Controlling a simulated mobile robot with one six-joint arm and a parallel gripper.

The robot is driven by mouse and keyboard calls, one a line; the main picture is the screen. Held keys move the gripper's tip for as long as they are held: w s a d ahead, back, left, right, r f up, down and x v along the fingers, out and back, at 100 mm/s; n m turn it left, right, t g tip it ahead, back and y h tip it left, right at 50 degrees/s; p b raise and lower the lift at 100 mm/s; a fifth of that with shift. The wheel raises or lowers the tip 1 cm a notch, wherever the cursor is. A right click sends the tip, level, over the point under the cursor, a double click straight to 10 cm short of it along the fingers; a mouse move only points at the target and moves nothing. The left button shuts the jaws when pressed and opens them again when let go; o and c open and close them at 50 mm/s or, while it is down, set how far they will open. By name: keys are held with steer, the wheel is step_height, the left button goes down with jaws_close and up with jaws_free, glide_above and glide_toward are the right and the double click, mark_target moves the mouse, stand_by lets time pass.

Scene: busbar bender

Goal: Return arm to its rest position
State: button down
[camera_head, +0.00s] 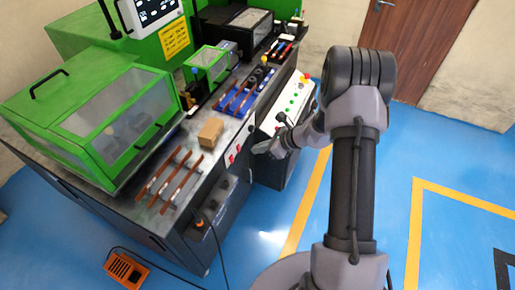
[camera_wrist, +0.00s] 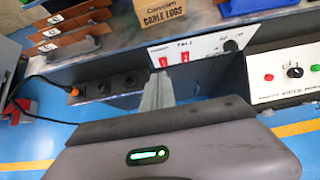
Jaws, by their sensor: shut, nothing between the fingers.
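My gripper (camera_head: 262,148) is at the end of my folded arm (camera_head: 352,180), in front of the bender's front panel in the head view. The fingers (camera_wrist: 158,95) point at the panel with the red switches in the wrist view, and nothing is between them. The gripper is shut. The busbar bender (camera_head: 90,115) is a green and dark grey machine with a clear-windowed cover. I cannot tell how wide the gap between gripper and panel is.
Copper bars (camera_head: 172,180) and a cardboard box (camera_head: 211,132) lie on the machine's bench top. A blue rack (camera_head: 240,98) stands farther back. A control box (camera_head: 292,104) projects near my arm. An orange box (camera_head: 126,270) is on the floor. Blue floor is clear at right.

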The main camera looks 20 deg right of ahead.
steer(key=s+a+r+n+g, duration=0.1)
steer(key=s+a+r+n, duration=0.3)
steer(key=r, duration=0.4)
steer(key=s+a+r+n+h, duration=0.1)
steer(key=s+a+r+n, duration=0.35)
steer(key=r, duration=0.25)
steer(key=s+a+r+n+g, duration=0.1)
steer(key=s+a+r+n, duration=0.35)
steer(key=r, duration=0.35)
steer(key=s+d+r+n+h, duration=0.1)
steer(key=s+r+n+h, duration=0.1)
steer(key=s, duration=0.6)
steer(key=s+r+n+t+h, duration=0.1)
steer(key=s+r+n+h, duration=0.1)
steer(key=s+n, duration=0.5)
steer(key=shift+s+d+r+n+b, duration=0.3)
steer(key=shift+s+d+r+b, duration=0.05)
steer(key=shift+s+r, duration=0.55)
